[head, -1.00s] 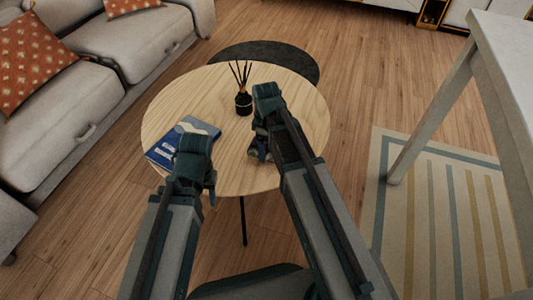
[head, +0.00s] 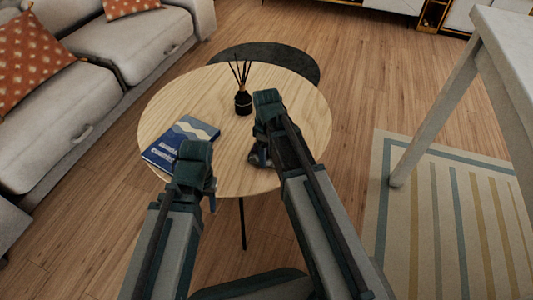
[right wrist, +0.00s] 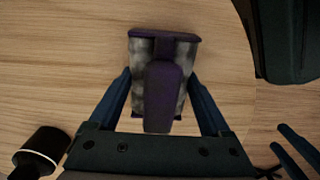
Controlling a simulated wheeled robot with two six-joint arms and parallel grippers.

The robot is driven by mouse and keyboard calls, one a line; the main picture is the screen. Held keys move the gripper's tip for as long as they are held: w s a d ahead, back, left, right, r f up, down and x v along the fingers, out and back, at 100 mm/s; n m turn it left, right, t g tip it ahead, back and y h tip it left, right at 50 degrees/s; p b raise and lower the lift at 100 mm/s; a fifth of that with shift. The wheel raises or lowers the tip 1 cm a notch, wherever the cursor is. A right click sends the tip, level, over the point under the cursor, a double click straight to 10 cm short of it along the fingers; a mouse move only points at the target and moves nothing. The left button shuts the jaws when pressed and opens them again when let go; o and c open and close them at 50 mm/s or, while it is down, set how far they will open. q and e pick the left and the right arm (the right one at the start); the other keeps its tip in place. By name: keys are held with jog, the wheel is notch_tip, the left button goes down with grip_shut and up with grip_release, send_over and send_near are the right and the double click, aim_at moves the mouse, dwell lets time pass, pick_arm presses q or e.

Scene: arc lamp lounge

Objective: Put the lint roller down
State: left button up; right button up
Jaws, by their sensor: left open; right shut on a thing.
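The lint roller (right wrist: 163,85) shows in the right wrist view, with a dark purple body and mottled grey sides. My right gripper (right wrist: 165,95) is shut on it, one blue finger on each side. It is over the round wooden coffee table (head: 300,110); I cannot tell whether the roller touches the tabletop. In the head view my right gripper (head: 258,160) is over the table's right front part, and its arm mostly hides the roller. My left gripper (head: 211,195) is open near the table's front edge, just in front of the book.
A blue book (head: 178,143) lies on the table's left side. A dark reed diffuser (head: 243,102) stands behind the grippers; its bottle also shows in the right wrist view (right wrist: 42,150). A grey sofa (head: 130,60) is at left, a white table (head: 500,40) at right.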

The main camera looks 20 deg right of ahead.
jog(key=o, duration=1)
notch_tip(320, 180, up, 12)
jog(key=p, duration=1.2)
jog(key=shift+r+p, duration=0.2)
jog(key=shift+p, duration=0.1)
jog(key=s+a+m+h, duration=0.1)
jog(key=s+a+m, duration=0.6)
jog(key=s+a, duration=0.3)
jog(key=s, duration=0.4)
jog(key=shift+s+a, duration=0.15)
jog(key=shift+a, duration=0.1)
notch_tip(320, 180, up, 27)
jog(key=p, duration=2.7)
